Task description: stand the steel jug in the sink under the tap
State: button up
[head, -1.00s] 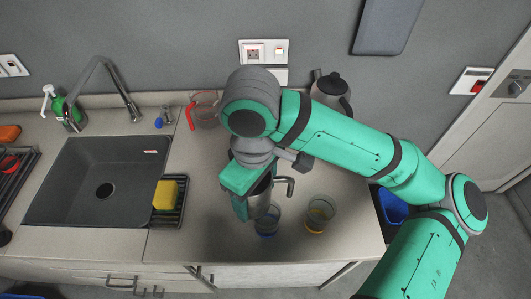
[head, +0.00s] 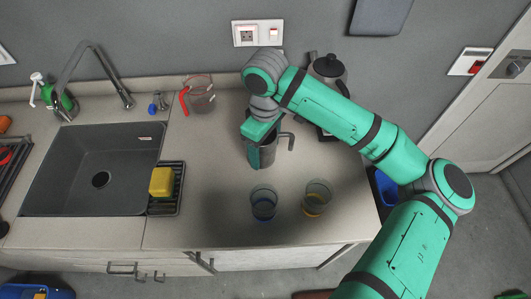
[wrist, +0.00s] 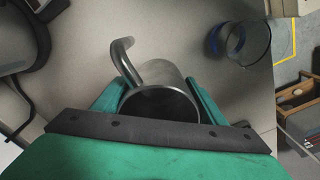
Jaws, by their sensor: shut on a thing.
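My gripper (head: 257,148) is shut on the steel jug (head: 268,152), with a finger on each side of its body. In the wrist view the jug (wrist: 160,100) shows its open rim between the green fingers, its bent handle pointing away up and left. I cannot tell whether the jug touches the counter or hangs just above it. The dark sink (head: 60,170) lies to the left, empty, with its drain visible. The grey tap (head: 92,60) arches over the sink's back edge.
A yellow sponge (head: 161,181) on a black rack (head: 178,200) stands right of the sink. A red-handled measuring jug (head: 199,97) is behind. Two glasses, blue-based (head: 264,203) and yellow-based (head: 316,198), stand in front. A kettle (head: 328,72) is at the back right.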

jog(key=shift+w+f, duration=0.2)
jog(key=shift+w+d+f, duration=0.1)
jog(key=shift+w+f, duration=0.05)
jog(key=shift+f, duration=0.8)
jog(key=shift+w+d+f, duration=0.1)
jog(key=shift+f, duration=0.85)
jog(key=shift+a+f, duration=0.1)
jog(key=shift+f, duration=0.05)
jog(key=o, duration=1.2)
jog(key=shift+o, duration=0.2)
jog(key=shift+w, duration=0.1)
